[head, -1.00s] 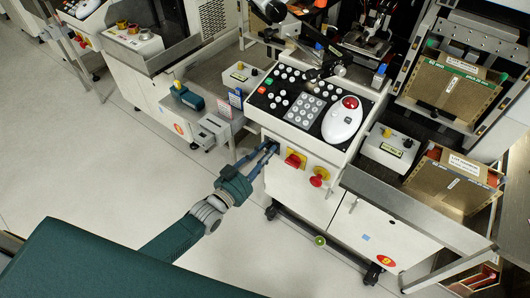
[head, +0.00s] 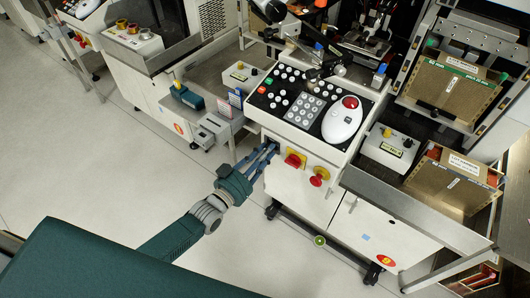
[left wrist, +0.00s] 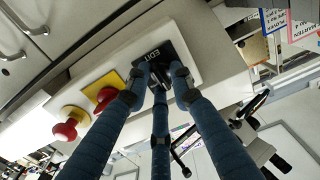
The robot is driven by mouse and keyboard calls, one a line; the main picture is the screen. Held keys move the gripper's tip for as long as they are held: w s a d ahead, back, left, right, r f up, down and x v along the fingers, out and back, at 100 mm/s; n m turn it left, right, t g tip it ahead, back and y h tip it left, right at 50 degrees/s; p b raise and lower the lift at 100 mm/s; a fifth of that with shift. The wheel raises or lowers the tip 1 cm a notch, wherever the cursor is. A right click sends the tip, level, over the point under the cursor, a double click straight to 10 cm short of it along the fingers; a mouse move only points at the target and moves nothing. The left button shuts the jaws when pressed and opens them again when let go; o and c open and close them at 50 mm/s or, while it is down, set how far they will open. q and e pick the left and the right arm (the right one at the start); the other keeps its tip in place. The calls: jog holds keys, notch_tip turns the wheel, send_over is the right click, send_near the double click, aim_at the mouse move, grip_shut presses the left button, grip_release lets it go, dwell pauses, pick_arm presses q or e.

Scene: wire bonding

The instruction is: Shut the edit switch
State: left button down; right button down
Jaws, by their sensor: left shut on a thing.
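The edit switch (left wrist: 158,76) sits on a black plate marked EDIT (left wrist: 153,53) on the white front panel of the machine. My left gripper (left wrist: 160,77) has three blue fingers closed on the switch, and their tips hide most of it. In the head view, my left gripper (head: 269,151) reaches the upper left of the front panel, beside the red and yellow knobs. The fingers cover the switch there, and its turn position cannot be told. My right gripper is in no view.
A red knob on a yellow plate (head: 294,160) and a red button (head: 317,179) sit just right of my fingers. The control panel (head: 305,108) with a white trackball unit (head: 342,120) is above. Open floor (head: 120,165) lies to the left.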

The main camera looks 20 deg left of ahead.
pick_arm(q)
jog(key=c, duration=1.8)
grip_release()
jog(key=shift+s+d+f, duration=0.25)
jog(key=shift+f, duration=0.15)
jog(key=shift+c, duration=0.2)
jog(key=shift+o, duration=0.8)
jog(key=shift+r, duration=0.25)
jog(key=v, duration=1.2)
jog(key=shift+w, duration=0.1)
